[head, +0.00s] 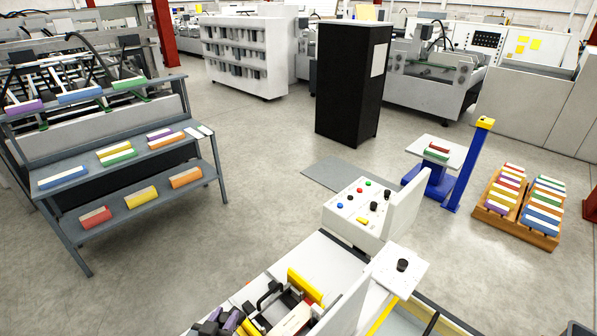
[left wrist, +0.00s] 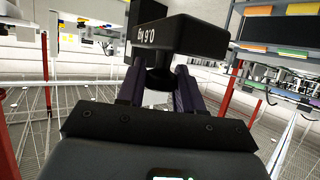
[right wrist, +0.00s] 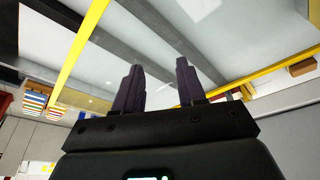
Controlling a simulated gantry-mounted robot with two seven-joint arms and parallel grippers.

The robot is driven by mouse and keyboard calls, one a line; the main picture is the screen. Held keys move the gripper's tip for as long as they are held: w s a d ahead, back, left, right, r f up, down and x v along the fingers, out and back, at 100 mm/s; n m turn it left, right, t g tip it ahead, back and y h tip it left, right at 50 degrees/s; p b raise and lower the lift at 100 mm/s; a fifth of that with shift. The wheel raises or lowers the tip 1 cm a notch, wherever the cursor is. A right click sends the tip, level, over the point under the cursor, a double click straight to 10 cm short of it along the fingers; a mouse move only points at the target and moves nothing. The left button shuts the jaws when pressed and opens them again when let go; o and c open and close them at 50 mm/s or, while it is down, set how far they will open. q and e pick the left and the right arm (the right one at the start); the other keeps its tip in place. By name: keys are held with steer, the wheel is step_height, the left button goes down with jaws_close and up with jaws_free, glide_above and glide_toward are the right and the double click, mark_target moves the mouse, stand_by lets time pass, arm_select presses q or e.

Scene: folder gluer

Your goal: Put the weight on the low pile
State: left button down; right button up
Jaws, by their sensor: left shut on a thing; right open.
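The weight (left wrist: 195,30) is a black block with pale lettering that reads upside down in the left wrist view. My left gripper (left wrist: 160,82) is shut on its narrow black neck. In the head view the purple fingers of my left gripper (head: 222,322) show at the bottom edge, beside dark parts I cannot tell apart. A yellow carton (head: 305,285) and a pale, red-edged one (head: 291,319) lie close to the right of them. I cannot tell which cartons form the low pile. My right gripper (right wrist: 160,82) is open and empty in the right wrist view.
A control box (head: 355,208) with buttons and a pale upright panel stand right of the belt. A grey shelf rack (head: 75,210) with coloured cartons is at left. A blue stand (head: 437,185) bears a few cartons; loaded pallets (head: 540,240) are at right. Open floor lies between.

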arm_select(q)
steer(key=shift+s+r+n+y, duration=0.25)
steer(key=shift+r+y, duration=0.1)
steer(key=shift+r, duration=0.15)
steer(key=shift+s+r+n+y, duration=0.15)
steer(key=shift+r+n+y, duration=0.15)
steer(key=shift+r, duration=0.2)
steer(key=shift+s+a+r+n+y, duration=0.15)
steer(key=shift+a+n+y, duration=0.1)
steer(key=shift+a+y, duration=0.15)
steer(key=shift+s+a+n+y, duration=0.1)
steer(key=shift+a+n+y, duration=0.15)
steer(key=shift+a, duration=0.2)
steer(key=shift+s+a, duration=0.1)
steer(key=shift+a, duration=0.25)
step_height(320, 180, up, 15)
steer(key=p, duration=1.5)
steer(key=shift+d, duration=0.15)
